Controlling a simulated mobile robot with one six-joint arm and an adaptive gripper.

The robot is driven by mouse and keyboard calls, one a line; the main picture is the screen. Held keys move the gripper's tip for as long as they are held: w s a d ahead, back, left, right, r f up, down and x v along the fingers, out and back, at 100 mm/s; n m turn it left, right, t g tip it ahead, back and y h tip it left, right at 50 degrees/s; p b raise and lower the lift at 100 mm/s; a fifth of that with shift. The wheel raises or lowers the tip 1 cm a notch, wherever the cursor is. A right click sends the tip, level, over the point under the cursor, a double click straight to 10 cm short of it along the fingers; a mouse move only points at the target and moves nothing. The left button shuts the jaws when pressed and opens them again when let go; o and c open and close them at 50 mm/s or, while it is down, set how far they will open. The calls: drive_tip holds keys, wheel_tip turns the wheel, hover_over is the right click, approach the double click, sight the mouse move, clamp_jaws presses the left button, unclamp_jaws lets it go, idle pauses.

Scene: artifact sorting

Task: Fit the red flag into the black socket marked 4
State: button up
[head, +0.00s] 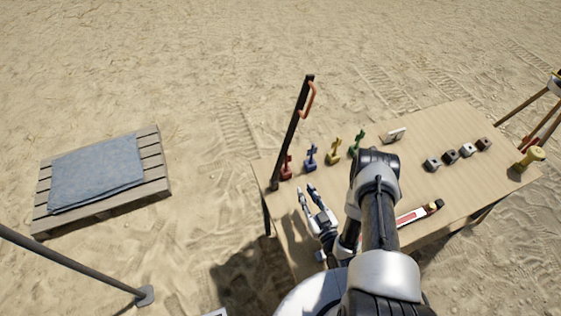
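The red flag (286,168) stands upright at the left end of a row of small coloured flags on the wooden table, partly behind a dark post. Several small block-shaped sockets stand in a row on the right part of the table; their marks are too small to read, so I cannot tell which is marked 4.
Blue (311,158), yellow (334,151) and green (357,143) flags stand right of the red one. A dark post (292,135) with an orange handle rises at the table's left edge.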

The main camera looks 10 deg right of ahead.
drive_tip(key=v, duration=0.2)
drive_tip(key=b, duration=1.2)
approach(286, 164)
drive_tip(key=w+a+r, duration=0.1)
drive_tip(key=w+r, duration=0.1)
drive_tip(key=w, duration=0.6)
drive_tip(key=shift+a+r+m+t, duration=0.2)
drive_tip(key=shift+m+t, duration=0.1)
drive_tip(key=shift+c, duration=0.3)
clamp_jaws()
